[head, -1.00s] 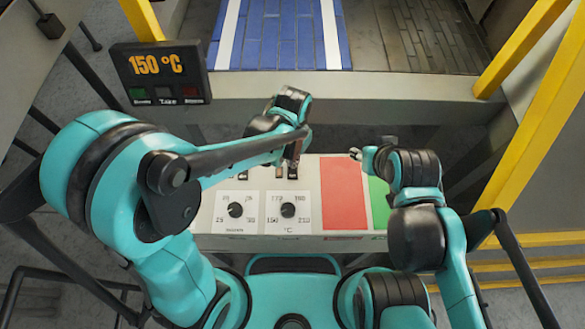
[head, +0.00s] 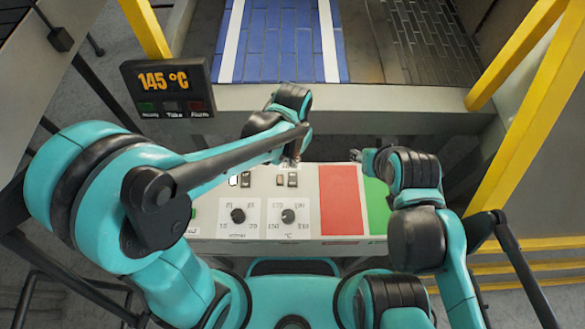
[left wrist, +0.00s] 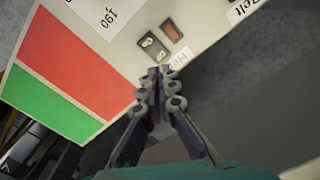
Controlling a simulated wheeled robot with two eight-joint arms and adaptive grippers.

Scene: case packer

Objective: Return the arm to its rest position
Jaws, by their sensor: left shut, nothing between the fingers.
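My left gripper (head: 292,158) hangs above the back edge of the control panel (head: 258,180), by its switches. In the left wrist view the left gripper (left wrist: 160,83) has its fingertips together, with nothing between them. A rocker switch (left wrist: 153,46) and a small red-brown lamp (left wrist: 172,31) lie just beyond the fingertips. My right gripper (head: 361,155) is above the panel's right end, near the green field (head: 376,205); it is small and partly hidden by its wrist, so its jaws are unclear.
The panel carries two dials (head: 238,216) and a red field (head: 341,195). A display (head: 168,88) reading 145 °C stands at the left. Behind are a blue conveyor (head: 280,45) and yellow posts (head: 515,110).

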